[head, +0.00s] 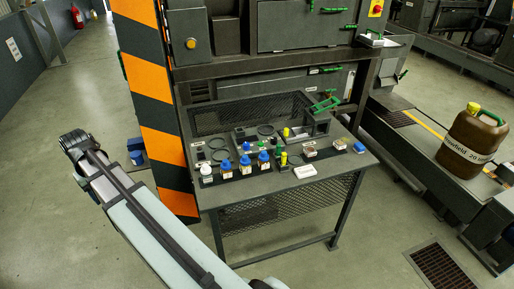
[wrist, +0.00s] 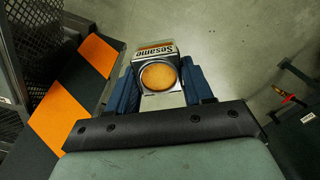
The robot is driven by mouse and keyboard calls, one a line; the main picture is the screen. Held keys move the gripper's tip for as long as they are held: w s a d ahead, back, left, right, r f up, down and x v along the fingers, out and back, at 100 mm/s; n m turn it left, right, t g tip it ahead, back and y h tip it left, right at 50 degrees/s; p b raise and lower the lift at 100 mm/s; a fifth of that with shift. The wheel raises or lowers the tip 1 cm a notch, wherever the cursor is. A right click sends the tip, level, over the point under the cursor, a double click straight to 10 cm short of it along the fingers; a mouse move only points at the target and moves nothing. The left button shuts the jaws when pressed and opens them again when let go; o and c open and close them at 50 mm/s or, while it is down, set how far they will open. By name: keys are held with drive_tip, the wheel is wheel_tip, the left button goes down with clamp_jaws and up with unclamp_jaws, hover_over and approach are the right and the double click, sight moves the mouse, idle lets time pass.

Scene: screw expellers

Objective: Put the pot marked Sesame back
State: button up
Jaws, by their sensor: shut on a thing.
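The pot marked Sesame (wrist: 156,52) is in my gripper (wrist: 160,88) in the wrist view. It has a pale body with a printed label and a round tan top facing the camera. Blue fingers stand on both sides of it, shut on it. Floor shows beyond the pot, and no support is visible under it. In the head view I cannot make out my gripper or the pot.
An orange and black striped pillar (head: 146,62) stands left of the bench; its stripes show close on the left in the wrist view (wrist: 98,55). A brown canister (head: 470,135) stands right.

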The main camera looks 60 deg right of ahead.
drive_tip(key=s+d+n, duration=0.1)
drive_tip(key=d+n, duration=0.4)
drive_tip(key=d, duration=1.1)
drive_tip(key=s+d+n, duration=0.1)
drive_tip(key=s+d, duration=0.3)
drive_tip(key=d, duration=0.4)
drive_tip(key=s+d+r, duration=0.1)
drive_tip(key=s+d, duration=0.3)
drive_tip(key=d, duration=0.3)
drive_tip(key=s+d+n, duration=0.1)
drive_tip(key=s+d, duration=0.3)
drive_tip(key=d, duration=0.4)
drive_tip(key=s+d+n, duration=0.2)
drive_tip(key=s+d, duration=1.5)
drive_tip(key=s, duration=0.3)
drive_tip(key=s+d+n, duration=0.1)
drive_tip(key=s+d, duration=0.3)
drive_tip(key=s, duration=0.7)
drive_tip(key=s+d+n, duration=0.1)
drive_tip(key=s+d, duration=0.4)
drive_tip(key=s, duration=0.7)
drive_tip(key=shift+w+a+f, duration=0.1)
drive_tip(key=shift+w+f, duration=0.05)
drive_tip(key=shift+f, duration=2.15)
drive_tip(key=shift+w+a+f, duration=0.1)
drive_tip(key=shift+f, duration=2.2)
